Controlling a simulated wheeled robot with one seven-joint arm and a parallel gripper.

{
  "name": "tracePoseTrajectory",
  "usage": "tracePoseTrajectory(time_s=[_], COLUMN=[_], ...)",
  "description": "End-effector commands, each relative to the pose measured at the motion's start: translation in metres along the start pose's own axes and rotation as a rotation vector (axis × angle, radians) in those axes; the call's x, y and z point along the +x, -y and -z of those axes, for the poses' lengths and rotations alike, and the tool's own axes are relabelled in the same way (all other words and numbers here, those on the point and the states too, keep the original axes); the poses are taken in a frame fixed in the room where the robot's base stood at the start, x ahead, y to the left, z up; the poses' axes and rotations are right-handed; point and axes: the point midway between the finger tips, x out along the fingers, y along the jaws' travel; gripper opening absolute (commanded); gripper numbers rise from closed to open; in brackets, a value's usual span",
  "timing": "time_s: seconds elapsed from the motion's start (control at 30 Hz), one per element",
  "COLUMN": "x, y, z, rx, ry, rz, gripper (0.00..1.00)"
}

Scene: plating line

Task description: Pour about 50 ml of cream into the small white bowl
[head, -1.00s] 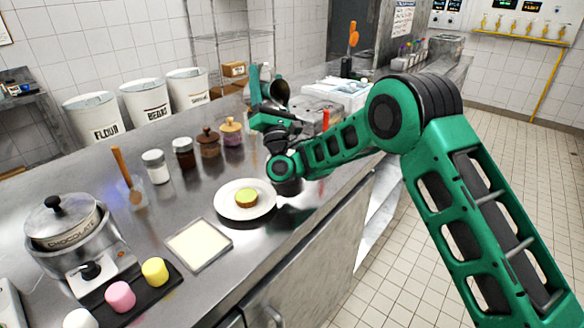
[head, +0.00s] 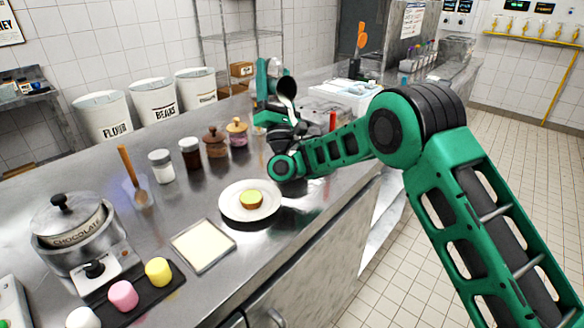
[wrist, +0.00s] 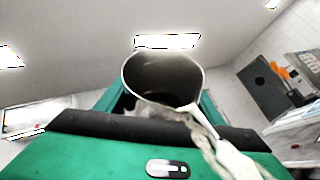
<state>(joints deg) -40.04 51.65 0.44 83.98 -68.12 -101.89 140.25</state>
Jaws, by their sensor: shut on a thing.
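My gripper (head: 268,92) is shut on a metal jug (head: 287,87), held above the far part of the counter. The jug is tipped, with its dark open mouth facing the head camera. In the wrist view the jug (wrist: 160,78) shows its round mouth. White cream (wrist: 228,155) runs over its lip and away to the lower right. A little of the white cream (head: 291,103) also shows below the mouth in the head view. I cannot make out the small white bowl; my arm and gripper cover the area under the jug.
A white plate (head: 233,210) with a small green-topped cake stands nearer on the steel counter (head: 170,215). Several lidded jars (head: 189,153) stand left of my arm. A white-topped container (head: 345,90) is right of the jug. A chocolate pot (head: 68,225) stands at the front left.

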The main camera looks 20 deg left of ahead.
Motion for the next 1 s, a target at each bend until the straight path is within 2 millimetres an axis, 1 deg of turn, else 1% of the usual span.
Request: tracePoseTrajectory(time_s=[1.0], x=[0.007], y=[-0.021], z=[0.011], rx=[0.029], ry=[0.036], rz=[-0.019], gripper=[0.30])
